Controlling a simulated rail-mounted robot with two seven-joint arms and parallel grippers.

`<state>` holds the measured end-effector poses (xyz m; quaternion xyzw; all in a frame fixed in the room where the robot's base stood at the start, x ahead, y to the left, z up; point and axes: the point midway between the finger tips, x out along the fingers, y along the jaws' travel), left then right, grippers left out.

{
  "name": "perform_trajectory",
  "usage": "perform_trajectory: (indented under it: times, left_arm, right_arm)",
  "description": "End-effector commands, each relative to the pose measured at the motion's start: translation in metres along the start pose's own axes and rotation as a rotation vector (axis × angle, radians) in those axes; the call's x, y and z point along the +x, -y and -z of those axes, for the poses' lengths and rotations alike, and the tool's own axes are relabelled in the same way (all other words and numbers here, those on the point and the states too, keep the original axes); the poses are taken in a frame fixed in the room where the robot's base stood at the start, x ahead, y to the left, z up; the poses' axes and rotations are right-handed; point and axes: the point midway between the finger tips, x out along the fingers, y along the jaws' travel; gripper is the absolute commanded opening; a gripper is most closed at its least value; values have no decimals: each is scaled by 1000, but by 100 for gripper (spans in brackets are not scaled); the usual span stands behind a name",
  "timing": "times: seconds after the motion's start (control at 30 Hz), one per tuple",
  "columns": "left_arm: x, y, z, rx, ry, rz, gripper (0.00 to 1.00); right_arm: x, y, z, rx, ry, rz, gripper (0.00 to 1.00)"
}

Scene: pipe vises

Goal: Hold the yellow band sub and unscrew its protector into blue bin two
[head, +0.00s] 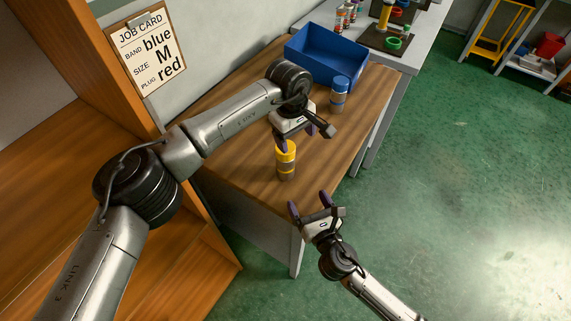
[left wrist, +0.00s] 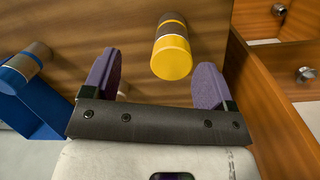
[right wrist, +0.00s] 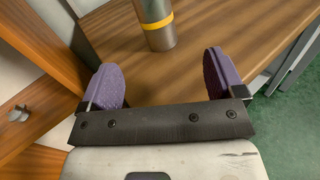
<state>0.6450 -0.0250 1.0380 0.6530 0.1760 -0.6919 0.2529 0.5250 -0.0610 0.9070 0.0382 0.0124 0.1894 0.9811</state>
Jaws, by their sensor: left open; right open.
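The yellow band sub (head: 286,171) stands upright on the wooden table, a grey cylinder with a yellow band and a yellow protector (head: 285,150) on top. My left gripper (head: 304,138) is open and empty beside and above its top. In the left wrist view the protector (left wrist: 172,58) shows beyond the two spread fingers, apart from them. My right gripper (head: 309,205) is open and empty off the table's front edge; in the right wrist view the sub's lower part (right wrist: 160,38) shows ahead of its fingers, untouched. A blue bin (head: 322,72) stands at the table's back; no number is readable.
A blue-capped sub (head: 339,95) stands on the table in front of the bin. A grey bench (head: 420,50) with several parts stands behind. Wooden shelving is at left; green floor is free at right.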

Motion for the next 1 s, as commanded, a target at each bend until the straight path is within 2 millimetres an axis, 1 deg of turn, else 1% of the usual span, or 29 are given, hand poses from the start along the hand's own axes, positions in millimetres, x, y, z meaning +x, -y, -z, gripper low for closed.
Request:
perform_trajectory:
  times: [0.03,0.13,0.27,0.37,0.8,1.0]
  left_arm:
    - [-7,4,8,4,-32,28,79]
    - [-17,9,18,8,-70,67,79]
    - [-21,13,23,11,-89,88,79]
    - [-21,13,23,11,-90,90,79]
    - [-21,12,22,10,-87,87,79]
    - [-21,12,22,10,-86,86,79]
  right_arm:
    - [2,-1,0,-27,2,-10,88]
    - [4,-3,0,-65,8,-24,88]
    - [10,-3,0,-83,11,-30,88]
    - [20,-4,-1,-84,12,-30,88]
    - [96,-6,-1,-81,10,-29,88]
    - [122,-7,-1,-81,10,-29,88]
